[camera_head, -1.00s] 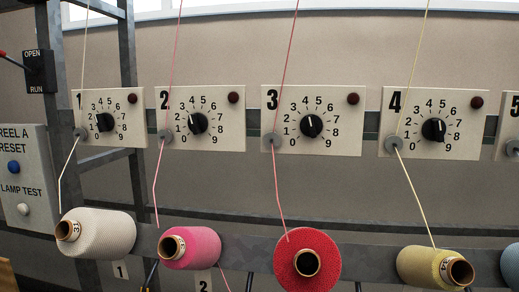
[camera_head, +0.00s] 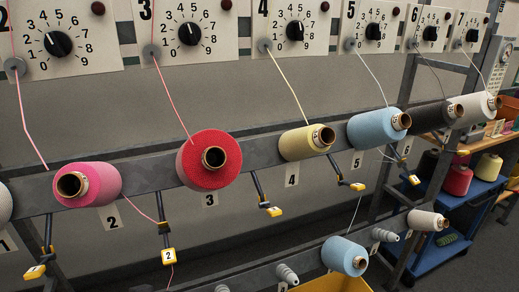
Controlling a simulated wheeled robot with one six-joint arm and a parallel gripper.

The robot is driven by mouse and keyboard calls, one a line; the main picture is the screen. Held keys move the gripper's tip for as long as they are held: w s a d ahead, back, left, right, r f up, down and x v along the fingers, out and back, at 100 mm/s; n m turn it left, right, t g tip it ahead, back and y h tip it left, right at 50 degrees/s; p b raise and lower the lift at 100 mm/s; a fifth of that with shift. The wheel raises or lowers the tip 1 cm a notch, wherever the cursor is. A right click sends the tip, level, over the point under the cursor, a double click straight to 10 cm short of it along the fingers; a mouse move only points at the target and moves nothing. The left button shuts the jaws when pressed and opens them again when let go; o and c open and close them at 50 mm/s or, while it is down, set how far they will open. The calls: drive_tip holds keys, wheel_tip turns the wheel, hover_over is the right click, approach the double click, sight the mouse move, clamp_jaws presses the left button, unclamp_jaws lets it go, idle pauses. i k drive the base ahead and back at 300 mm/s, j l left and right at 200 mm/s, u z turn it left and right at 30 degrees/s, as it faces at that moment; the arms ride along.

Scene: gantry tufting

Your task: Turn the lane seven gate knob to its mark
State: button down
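The lane seven gate knob (camera_head: 473,35) is a small black dial at the upper right of the head view. It sits on a pale plate marked 7 (camera_head: 461,19), with numbers around the dial. It is too small to read its pointer or any mark. A thread runs down from that plate to a white cone (camera_head: 474,107). My gripper is not in view.
Similar knobs for lanes three (camera_head: 190,34), four (camera_head: 295,30), five (camera_head: 373,31) and six (camera_head: 430,33) line the wall. Yarn cones, such as the red one (camera_head: 210,160), stick out below. A blue cart (camera_head: 455,215) stands at the right. Dark floor shows lower right.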

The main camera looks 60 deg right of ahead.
sight(472, 36)
drive_tip(key=z, duration=2.05)
drive_tip(key=j+z, duration=0.1)
drive_tip(key=z, duration=0.3)
drive_tip(key=i+j+z, duration=0.1)
drive_tip(key=z, duration=0.3)
drive_tip(key=j+z, duration=0.1)
drive_tip(key=z, duration=0.35)
